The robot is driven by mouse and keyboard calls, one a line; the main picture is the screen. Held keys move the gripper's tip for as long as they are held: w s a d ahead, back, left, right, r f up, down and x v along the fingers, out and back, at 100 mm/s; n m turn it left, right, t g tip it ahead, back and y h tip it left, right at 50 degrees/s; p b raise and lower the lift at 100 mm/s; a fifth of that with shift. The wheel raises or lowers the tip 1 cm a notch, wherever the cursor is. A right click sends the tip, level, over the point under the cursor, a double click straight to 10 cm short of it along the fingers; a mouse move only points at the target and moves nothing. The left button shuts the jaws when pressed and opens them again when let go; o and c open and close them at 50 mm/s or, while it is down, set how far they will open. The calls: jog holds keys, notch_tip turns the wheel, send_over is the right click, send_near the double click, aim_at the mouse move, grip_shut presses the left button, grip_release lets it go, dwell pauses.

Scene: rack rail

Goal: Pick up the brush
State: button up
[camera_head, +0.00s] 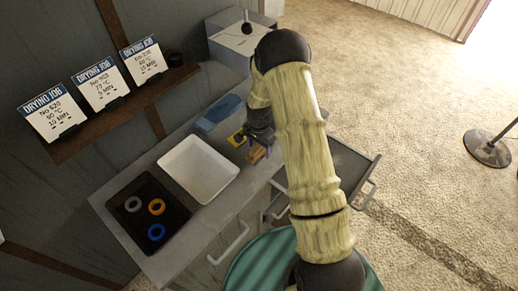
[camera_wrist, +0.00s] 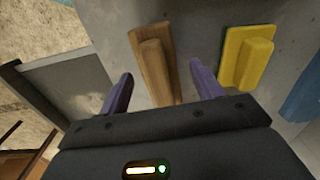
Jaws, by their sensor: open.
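The brush (camera_wrist: 157,70) looks like a brown wooden block with a narrower raised grip, lying on the grey counter. In the wrist view it lies between the lines of my two purple fingers, its near end close to them. In the head view the brush (camera_head: 257,154) shows as a small brown block by the counter's edge, partly hidden by my arm. My gripper (camera_wrist: 162,88) is open, with nothing held between the fingers. It also shows in the head view (camera_head: 259,146), pointing down over the counter. I cannot tell whether the fingers touch the brush.
A yellow block with a raised grip (camera_wrist: 246,58) lies just right of the brush, then a blue item (camera_wrist: 304,95). A white tray (camera_head: 168,162) and a black tray (camera_head: 122,213) with rings stand on the counter. An open drawer (camera_head: 372,172) juts out.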

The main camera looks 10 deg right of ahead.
jog(key=shift+f, duration=0.65)
jog(key=c, duration=1.1)
jog(key=shift+r, duration=0.15)
notch_tip(320, 180, up, 10)
jog(key=b, duration=0.3)
